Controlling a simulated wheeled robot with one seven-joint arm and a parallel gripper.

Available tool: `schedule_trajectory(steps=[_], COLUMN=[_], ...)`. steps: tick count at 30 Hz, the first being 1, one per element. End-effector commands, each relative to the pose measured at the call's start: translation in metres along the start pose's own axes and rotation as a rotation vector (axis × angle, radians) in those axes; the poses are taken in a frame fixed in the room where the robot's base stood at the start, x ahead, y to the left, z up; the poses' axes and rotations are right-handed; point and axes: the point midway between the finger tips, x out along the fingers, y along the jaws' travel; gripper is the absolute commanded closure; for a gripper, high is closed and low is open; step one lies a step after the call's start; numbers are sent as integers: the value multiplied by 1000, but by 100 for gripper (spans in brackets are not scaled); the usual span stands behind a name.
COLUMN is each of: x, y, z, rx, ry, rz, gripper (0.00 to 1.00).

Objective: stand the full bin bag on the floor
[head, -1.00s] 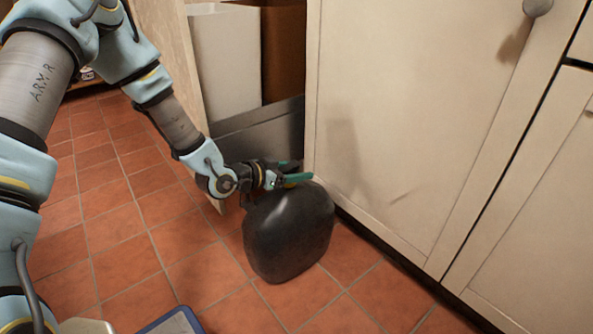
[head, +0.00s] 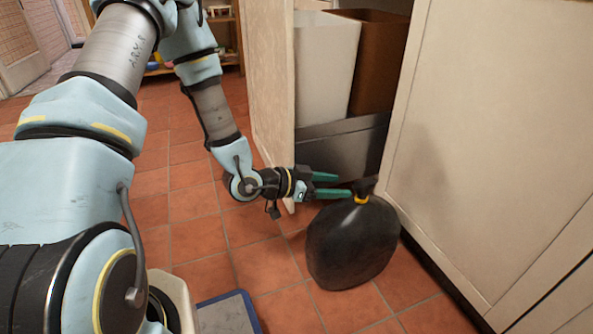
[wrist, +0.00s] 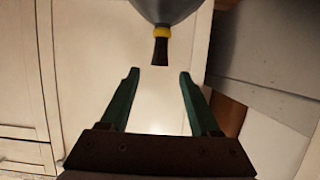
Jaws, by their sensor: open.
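The full bin bag (head: 352,243) is black and rounded, with a yellow tie (head: 361,199) around its neck. It stands on the tiled floor in front of the cabinet, leaning slightly if at all. My gripper (head: 340,185) is open and empty, just left of the bag's neck, its green fingers pointing toward it. In the wrist view the bag (wrist: 166,8) shows at the top edge, its dark neck just beyond the gap between the fingertips (wrist: 160,75). The fingers are apart from the neck.
A pulled-out cabinet drawer holds a white bin (head: 325,65) and a brown bin (head: 380,65) behind the bag. A closed cabinet door (head: 490,130) is close on the right. A blue-edged grey tray (head: 228,314) lies at the lower left. Floor tiles are clear in front.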

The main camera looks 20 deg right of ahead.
Motion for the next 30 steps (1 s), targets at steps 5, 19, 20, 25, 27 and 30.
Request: schedule_trajectory(steps=[5,19,20,25,27,30], x=[-1,-216,-239,-347,-374,-396], y=[-1,-126,-127,-96,-76,-51], z=[0,48,48,40,34,25], rx=[0,-352,-410,-792,-941,-1107], ry=[-3,-685,-724,-857,-869,-868], rz=[-2,-568,-619,-862,-924,-972], gripper=[37,37,37,37,37,37])
